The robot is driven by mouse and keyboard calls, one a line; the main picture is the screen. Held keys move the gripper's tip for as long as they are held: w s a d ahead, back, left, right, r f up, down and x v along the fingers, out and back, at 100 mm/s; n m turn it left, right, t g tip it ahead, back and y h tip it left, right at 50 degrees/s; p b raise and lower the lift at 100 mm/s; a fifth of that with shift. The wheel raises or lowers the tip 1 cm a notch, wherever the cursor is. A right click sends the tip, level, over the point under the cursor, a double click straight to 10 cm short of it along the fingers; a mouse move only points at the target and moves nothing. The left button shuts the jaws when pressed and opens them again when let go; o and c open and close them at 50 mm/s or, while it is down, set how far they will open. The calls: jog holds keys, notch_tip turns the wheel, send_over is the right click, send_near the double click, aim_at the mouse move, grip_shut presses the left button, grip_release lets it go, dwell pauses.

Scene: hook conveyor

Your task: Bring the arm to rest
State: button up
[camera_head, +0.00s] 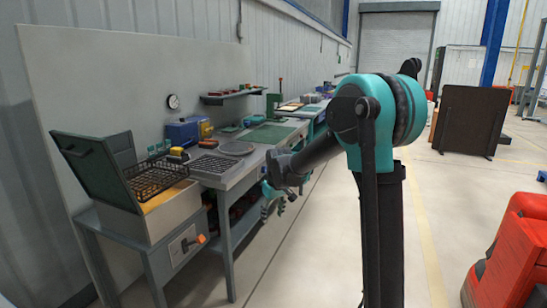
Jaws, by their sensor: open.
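My arm, teal and black, rises in the middle of the view and its forearm reaches left towards the workbench. My gripper (273,208) hangs from the forearm's end, pointing down, in front of the bench's front edge. Its fingers are apart and nothing shows between them. I cannot tell whether it touches the bench.
A workbench (217,181) along the left wall holds a round plate, a green mat and several small items. A washer-like box (165,217) with a raised lid and wire basket stands at left. A red machine (515,250) is at lower right. Floor (305,270) is clear between.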

jog(key=s+d+f+m, duration=0.2)
jog(key=s+d, duration=0.4)
jog(key=s, duration=0.3)
jog(key=s+d+f+m+t, duration=0.1)
jog(key=s+d+f+m, duration=0.1)
jog(key=s+d, duration=0.4)
jog(key=s+d+f+m+h, duration=0.1)
jog(key=s+d+f+m, duration=0.1)
jog(key=s+d, duration=0.5)
jog(key=s, duration=0.6)
jog(key=shift+s+f+t, duration=0.25)
jog(key=shift+s+t, duration=0.05)
jog(key=shift+t, duration=0.1)
jog(key=shift+d, duration=0.1)
